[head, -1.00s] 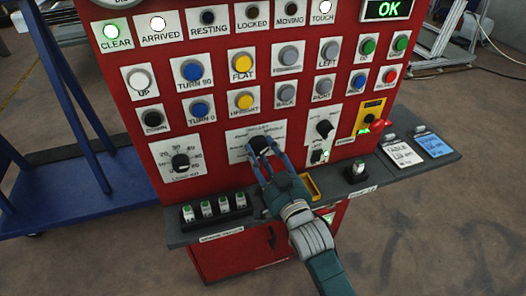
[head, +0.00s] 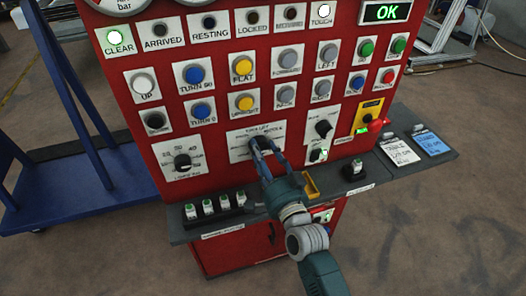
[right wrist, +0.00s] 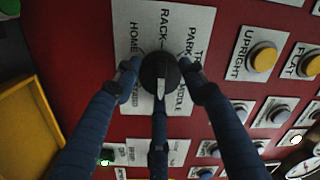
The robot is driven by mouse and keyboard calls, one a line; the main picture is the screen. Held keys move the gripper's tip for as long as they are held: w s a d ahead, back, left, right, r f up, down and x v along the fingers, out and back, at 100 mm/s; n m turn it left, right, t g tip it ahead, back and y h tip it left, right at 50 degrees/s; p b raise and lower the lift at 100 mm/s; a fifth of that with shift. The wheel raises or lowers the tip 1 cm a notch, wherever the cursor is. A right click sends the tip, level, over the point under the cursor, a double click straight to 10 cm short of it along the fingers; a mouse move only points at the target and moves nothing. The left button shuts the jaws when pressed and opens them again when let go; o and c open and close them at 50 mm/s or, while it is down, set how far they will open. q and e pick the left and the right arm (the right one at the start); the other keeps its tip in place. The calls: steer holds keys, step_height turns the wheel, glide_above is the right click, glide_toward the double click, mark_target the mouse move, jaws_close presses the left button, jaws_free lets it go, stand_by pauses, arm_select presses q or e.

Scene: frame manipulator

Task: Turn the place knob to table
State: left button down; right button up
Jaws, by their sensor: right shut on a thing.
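The place knob (right wrist: 160,72) is a round black knob on a white label plate (right wrist: 135,20) in the right wrist view. Around it I read HOME, RACK and PARK; other words are partly covered. A pale mark shows on the knob's face, but I cannot tell surely which word it points to. In the head view the knob (head: 259,143) sits at the middle of the red panel. My right gripper (head: 265,149) is shut on it, its blue fingers (right wrist: 162,82) around the knob's sides. My left gripper is not in view.
The red panel (head: 125,88) carries several push buttons, lamps and two other black knobs (head: 182,161) (head: 323,128). A grey shelf (head: 285,212) juts out below with small switches and a yellow tray (head: 311,187). A green OK display (head: 387,11) is lit.

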steer(key=shift+a+f, duration=0.15)
steer(key=shift+f, duration=0.15)
steer(key=o, duration=1)
steer(key=shift+o, duration=0.9)
steer(key=shift+r, duration=0.15)
steer(key=v, duration=1.2)
